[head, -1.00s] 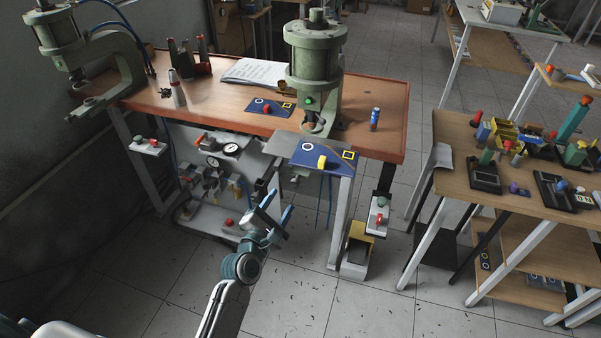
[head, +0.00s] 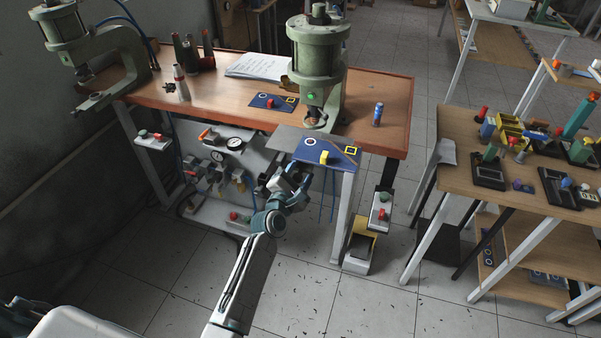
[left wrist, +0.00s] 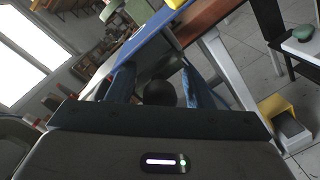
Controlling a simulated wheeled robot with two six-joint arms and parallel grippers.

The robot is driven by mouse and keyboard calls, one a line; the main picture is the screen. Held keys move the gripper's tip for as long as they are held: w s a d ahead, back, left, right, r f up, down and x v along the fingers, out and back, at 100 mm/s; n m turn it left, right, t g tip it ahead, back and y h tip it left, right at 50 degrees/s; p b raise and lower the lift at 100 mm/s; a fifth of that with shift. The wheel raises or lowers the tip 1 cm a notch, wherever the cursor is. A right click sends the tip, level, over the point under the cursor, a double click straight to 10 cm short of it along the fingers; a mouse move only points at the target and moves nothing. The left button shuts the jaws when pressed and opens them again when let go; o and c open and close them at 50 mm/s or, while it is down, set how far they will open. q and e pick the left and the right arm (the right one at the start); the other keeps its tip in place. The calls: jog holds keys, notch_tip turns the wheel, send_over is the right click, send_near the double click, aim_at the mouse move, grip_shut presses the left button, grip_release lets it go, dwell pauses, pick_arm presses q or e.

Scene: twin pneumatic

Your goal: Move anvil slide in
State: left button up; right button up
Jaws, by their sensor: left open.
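The anvil slide (head: 287,136) appears as a grey plate sticking out at the front edge of the bench, under the green press (head: 317,65). My left gripper (head: 290,178) is open just below and in front of the plate. In the left wrist view, a dark round knob (left wrist: 160,93) shows between the spread blue fingers (left wrist: 160,80); I cannot tell whether they touch it. The blue mat's edge (left wrist: 150,38) shows above the fingers. My right gripper is out of view.
The bench (head: 375,125) holds a second press (head: 65,35) at left and a blue cylinder (head: 378,114). A control box (head: 380,211) and a yellow pedal (head: 360,247) stand by the bench's right leg. A side table (head: 455,150) with parts stands at right. Floor in front is open.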

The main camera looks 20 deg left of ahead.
pick_arm(q)
jog(key=shift+c, duration=0.9)
grip_shut()
jog(key=w, duration=0.4)
jog(key=shift+w, duration=0.15)
jog(key=shift+d+r, duration=0.1)
jog(key=shift+r, duration=0.1)
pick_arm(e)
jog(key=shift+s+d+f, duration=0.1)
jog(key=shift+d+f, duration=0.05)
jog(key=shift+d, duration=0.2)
pick_arm(q)
grip_release()
jog(key=shift+o, duration=0.9)
jog(key=shift+w+f, duration=0.1)
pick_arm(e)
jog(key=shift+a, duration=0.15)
pick_arm(q)
jog(key=shift+f, duration=0.1)
